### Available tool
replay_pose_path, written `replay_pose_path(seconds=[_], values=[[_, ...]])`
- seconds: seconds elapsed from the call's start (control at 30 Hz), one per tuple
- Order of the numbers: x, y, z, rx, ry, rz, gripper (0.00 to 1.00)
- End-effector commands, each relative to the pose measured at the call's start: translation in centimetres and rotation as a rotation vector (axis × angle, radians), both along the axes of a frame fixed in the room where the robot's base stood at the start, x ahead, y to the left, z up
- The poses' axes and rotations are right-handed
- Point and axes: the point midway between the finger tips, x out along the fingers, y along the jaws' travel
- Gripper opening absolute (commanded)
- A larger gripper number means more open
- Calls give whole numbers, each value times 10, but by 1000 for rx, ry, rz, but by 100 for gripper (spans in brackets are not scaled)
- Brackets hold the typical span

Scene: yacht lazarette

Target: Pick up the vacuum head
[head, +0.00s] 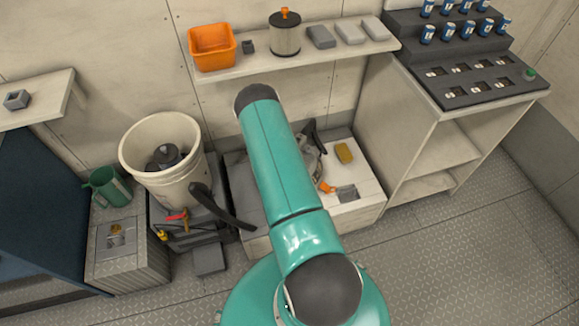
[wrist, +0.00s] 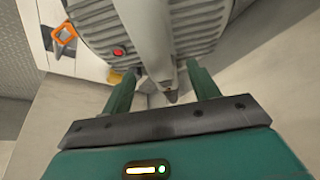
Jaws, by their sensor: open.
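A round grey ribbed housing with a red button, which looks like the vacuum head (wrist: 205,22), fills the top of the wrist view. A pale grey bar, apparently its handle (wrist: 150,38), runs across it toward my gripper. My gripper (wrist: 161,70) is open, with one green finger on each side of the bar's near end. I cannot tell whether the fingers touch it. In the head view the grey housing (head: 312,160) shows only partly beside the white bench top; my arm hides the rest. My gripper is hidden there behind my arm.
A yellow sponge (head: 343,153) and an orange part (head: 326,188) lie beside the housing. A white bucket (head: 147,176) stands to the left. A shelf (head: 262,62) with an orange bin (head: 212,47) runs above. A cabinet (head: 447,130) stands at right; the floor at front right is clear.

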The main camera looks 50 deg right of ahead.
Motion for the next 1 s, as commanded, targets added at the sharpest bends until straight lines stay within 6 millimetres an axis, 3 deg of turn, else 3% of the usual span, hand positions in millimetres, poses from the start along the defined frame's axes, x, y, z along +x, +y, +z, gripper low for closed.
replay_pose_path(seconds=[0.5,0.77,1.0], values=[[2,-20,-50,0,0,0,60],[3,-21,-52,0,-1,0,60],[3,-21,-52,0,0,0,17]])
